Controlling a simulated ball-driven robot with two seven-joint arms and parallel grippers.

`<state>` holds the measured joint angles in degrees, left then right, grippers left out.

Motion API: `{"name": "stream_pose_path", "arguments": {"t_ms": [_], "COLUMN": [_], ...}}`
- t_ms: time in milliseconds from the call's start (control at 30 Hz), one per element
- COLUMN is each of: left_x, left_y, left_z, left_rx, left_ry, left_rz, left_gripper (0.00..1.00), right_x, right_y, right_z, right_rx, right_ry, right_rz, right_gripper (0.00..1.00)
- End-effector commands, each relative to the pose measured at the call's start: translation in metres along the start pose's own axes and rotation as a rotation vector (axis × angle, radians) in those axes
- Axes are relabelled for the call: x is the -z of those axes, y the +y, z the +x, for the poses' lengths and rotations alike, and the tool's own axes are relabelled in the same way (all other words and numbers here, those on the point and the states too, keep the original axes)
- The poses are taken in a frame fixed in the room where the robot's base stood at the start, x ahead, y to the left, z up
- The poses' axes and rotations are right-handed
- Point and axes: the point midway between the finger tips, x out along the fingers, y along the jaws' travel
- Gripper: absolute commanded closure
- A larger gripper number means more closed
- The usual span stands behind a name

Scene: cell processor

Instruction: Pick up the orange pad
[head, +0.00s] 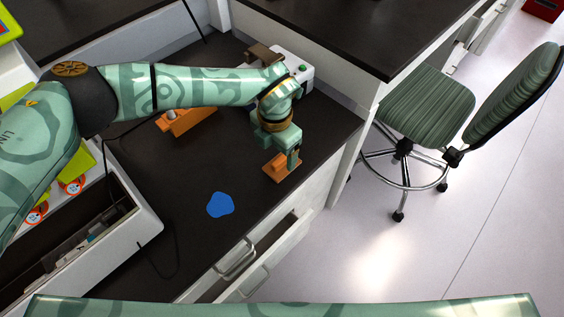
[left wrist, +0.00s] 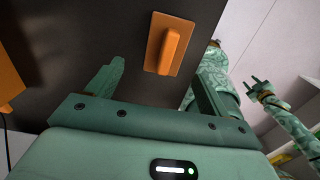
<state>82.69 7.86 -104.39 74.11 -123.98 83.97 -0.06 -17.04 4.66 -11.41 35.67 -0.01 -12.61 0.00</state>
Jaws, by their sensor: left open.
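The orange pad (head: 280,174) lies on the dark bench top near its front edge, with a raised orange grip (left wrist: 169,50) on its flat plate. My left gripper (head: 283,152) is just above the pad in the head view, partly covering it. In the left wrist view the left gripper's two fingers are wide apart and nothing is between them; the pad shows beyond the fingertips. My right gripper (left wrist: 260,80) shows small in the left wrist view, its two prongs apart and empty, away from the pad.
Another orange block (head: 187,121) stands farther back on the bench. A blue flat patch (head: 220,204) lies on the bench left of the pad. A white device (head: 295,68) with a green button is behind my left wrist. An open drawer (head: 265,250) is below the front edge.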

Motion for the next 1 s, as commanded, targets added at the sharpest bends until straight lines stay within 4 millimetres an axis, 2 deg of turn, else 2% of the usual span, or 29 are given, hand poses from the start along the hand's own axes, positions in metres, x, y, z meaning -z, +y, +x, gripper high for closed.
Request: {"name": "stream_pose_path", "arguments": {"t_ms": [300, 533, 700, 1000], "left_x": [0.005, 0.004, 0.004, 0.004], "left_y": [-0.007, -0.006, -0.006, -0.006], "left_z": [0.048, 0.049, 0.048, 0.046], "left_rx": [0.004, 0.001, 0.001, 0.001], "left_ry": [0.003, 0.0, 0.0, 0.0], "left_rz": [0.0, 0.0, 0.0, 0.0], "left_gripper": [0.2, 0.2, 0.67, 0.68], "right_x": [-0.007, -0.007, -0.008, -0.008], "right_y": [-0.002, -0.003, -0.003, -0.004], "right_z": [0.015, 0.014, 0.014, 0.013], "right_rx": [0.005, 0.005, 0.006, 0.007], "right_ry": [-0.014, -0.015, -0.016, -0.016], "right_rz": [0.0, -0.001, -0.001, 0.0], "right_gripper": [0.64, 0.64, 0.64, 0.64]}}
